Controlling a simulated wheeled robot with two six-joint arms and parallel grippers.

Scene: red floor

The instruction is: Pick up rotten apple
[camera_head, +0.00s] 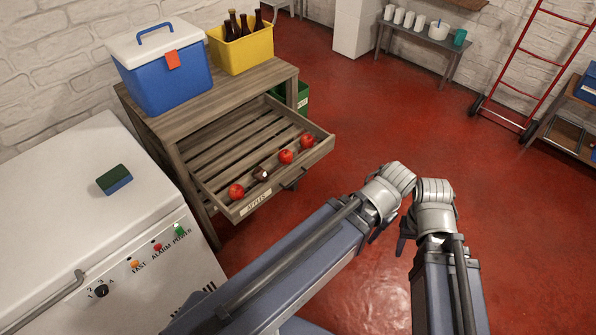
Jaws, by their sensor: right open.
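A brown, rotten-looking apple (261,173) lies near the front of the open wooden drawer (222,160), whose front reads APPLES. It sits in a row with red apples, one (236,191) to its left and two to its right, (286,156) being the nearer. My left gripper (377,234) is right of the drawer, apart from it and largely hidden by its own wrist. My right gripper (403,238) is just right of it, over the floor, open, with dark fingers pointing down. I see nothing held in either.
A blue cooler (166,75) and a yellow crate of bottles (243,50) stand on the wooden cabinet above the drawer. A white freezer (70,190) with a sponge (114,179) is at left. A red hand truck (540,60) leans at back right. The red floor between is clear.

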